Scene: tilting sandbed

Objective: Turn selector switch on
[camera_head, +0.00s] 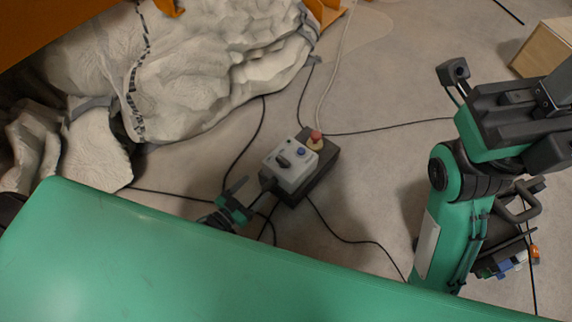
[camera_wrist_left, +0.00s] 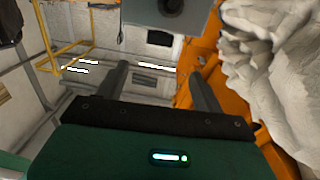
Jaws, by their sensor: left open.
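A control box (camera_head: 290,166) with a light grey face and dark base stands on the floor in the middle of the head view. Its face has a black selector switch (camera_head: 283,161) and a blue button (camera_head: 301,152); a red mushroom button (camera_head: 315,137) is at its far end. My left gripper (camera_head: 255,185) is open just left of the box, fingers toward it. In the left wrist view my open fingers (camera_wrist_left: 160,84) have nothing between them. Beyond them at the top is a grey box face (camera_wrist_left: 155,22) with a dark round part, cut off by the frame.
Black cables (camera_head: 345,239) run over the floor around the box. A pale rock-like mass (camera_head: 205,70) lies at upper left. A wooden box (camera_head: 545,48) stands at upper right. My green base fills the bottom, and my right arm (camera_head: 440,235) is at right.

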